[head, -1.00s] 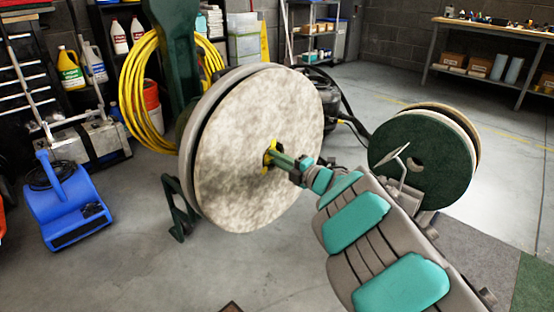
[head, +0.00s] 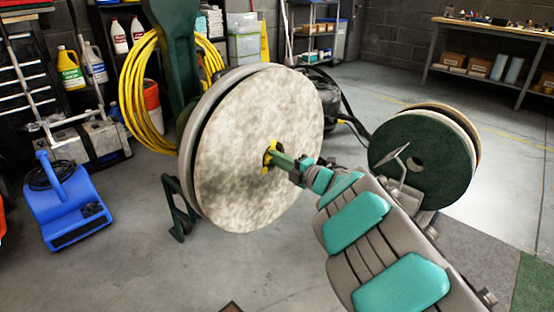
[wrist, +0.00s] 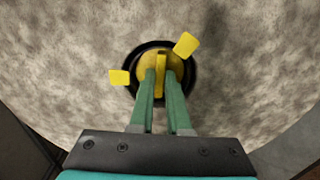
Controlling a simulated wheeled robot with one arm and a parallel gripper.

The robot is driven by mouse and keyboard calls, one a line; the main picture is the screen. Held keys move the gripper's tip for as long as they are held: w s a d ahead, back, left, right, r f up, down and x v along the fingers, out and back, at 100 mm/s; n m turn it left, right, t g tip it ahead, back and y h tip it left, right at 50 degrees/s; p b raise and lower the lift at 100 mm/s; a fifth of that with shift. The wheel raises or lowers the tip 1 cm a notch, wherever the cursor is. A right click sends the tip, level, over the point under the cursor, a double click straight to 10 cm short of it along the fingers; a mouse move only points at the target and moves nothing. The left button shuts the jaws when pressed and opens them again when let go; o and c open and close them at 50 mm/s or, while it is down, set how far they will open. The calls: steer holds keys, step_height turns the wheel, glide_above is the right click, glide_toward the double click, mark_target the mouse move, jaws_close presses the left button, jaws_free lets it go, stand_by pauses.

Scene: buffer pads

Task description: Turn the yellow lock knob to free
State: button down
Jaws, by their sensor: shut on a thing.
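The yellow lock knob (wrist: 161,62) sits at the centre of a mottled white-grey round pad (head: 240,130) on the upright buffer. My gripper (wrist: 161,78) is shut on the knob's bar, one green finger on each side. In the head view the knob (head: 269,154) is partly hidden by the gripper.
A rack with dark green and tan pads (head: 420,165) stands at the right. A blue floor blower (head: 68,205) is at the left. A yellow coiled hose (head: 145,95) hangs behind the buffer.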

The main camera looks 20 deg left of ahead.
steer(key=n+b, duration=0.6)
steer(key=b, duration=0.2)
steer(key=shift+n+b, duration=0.35)
steer(key=shift+n, duration=0.05)
steer(key=shift+n, duration=3.4)
